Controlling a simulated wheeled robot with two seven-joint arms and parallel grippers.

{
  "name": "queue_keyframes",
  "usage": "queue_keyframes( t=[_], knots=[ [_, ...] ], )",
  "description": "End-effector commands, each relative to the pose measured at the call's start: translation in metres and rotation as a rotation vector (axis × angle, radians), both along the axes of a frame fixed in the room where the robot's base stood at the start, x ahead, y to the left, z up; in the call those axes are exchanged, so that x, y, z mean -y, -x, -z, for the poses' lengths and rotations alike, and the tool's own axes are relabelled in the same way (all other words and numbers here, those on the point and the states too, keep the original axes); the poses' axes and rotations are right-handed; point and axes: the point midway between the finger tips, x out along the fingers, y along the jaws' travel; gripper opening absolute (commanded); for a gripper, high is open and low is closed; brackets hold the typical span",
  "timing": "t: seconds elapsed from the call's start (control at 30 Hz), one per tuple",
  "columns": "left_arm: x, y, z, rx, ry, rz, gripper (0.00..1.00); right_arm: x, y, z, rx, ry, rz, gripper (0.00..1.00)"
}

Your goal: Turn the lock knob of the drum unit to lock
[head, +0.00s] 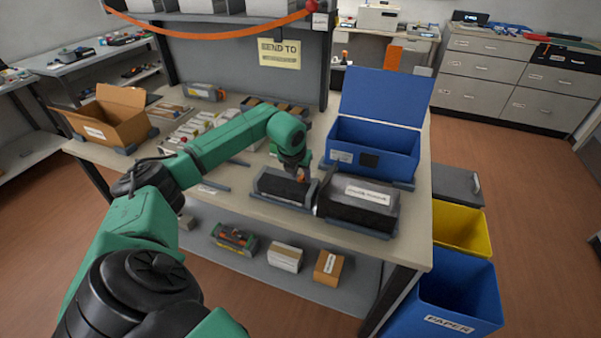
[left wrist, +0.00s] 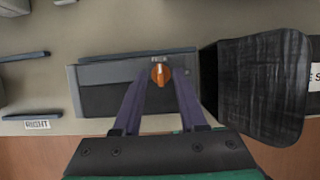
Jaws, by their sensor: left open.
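The drum unit (head: 276,184) is a dark grey box lying in a low holder near the front of the table. It also shows in the left wrist view (left wrist: 100,98). My left gripper (head: 301,178) is over the right end of the drum unit. In the left wrist view its two fingers (left wrist: 160,88) are open and point at the knob, one on each side. I cannot tell if they touch it. My right gripper is not in view.
A black box (head: 345,208) with a white label stands close to the right of the drum unit. An open blue bin (head: 372,150) stands behind it. A cardboard box (head: 112,122) and light cartons (head: 205,125) are to the left. Blue and yellow bins (head: 462,232) stand on the floor at right.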

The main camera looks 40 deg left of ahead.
Motion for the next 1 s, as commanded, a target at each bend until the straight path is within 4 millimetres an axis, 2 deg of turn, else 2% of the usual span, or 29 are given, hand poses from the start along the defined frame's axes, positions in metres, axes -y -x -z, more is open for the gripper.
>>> queue_keyframes(
  t=[0.03,0.07,0.13,0.17,0.57,0.77,1.0],
  knots=[
    [0.000,0.000,0.000,0.000,0.000,0.000,0.41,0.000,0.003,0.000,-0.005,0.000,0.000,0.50],
    [0.000,0.000,0.000,0.000,0.000,0.000,0.34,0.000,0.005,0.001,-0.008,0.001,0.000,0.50],
    [0.000,0.000,0.000,0.000,0.000,0.000,0.07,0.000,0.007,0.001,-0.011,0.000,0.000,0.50],
    [0.000,0.000,0.000,0.000,0.000,0.000,0.00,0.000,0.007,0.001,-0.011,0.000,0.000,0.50],
    [-0.001,0.000,0.000,0.001,0.000,0.039,0.00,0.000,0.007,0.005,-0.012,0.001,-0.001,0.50],
    [-0.002,0.000,0.001,0.002,-0.001,0.139,0.00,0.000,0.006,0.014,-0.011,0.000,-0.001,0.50],
    [-0.004,0.000,0.001,0.003,0.000,0.337,0.00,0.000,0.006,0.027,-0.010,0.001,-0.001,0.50]
  ],
)
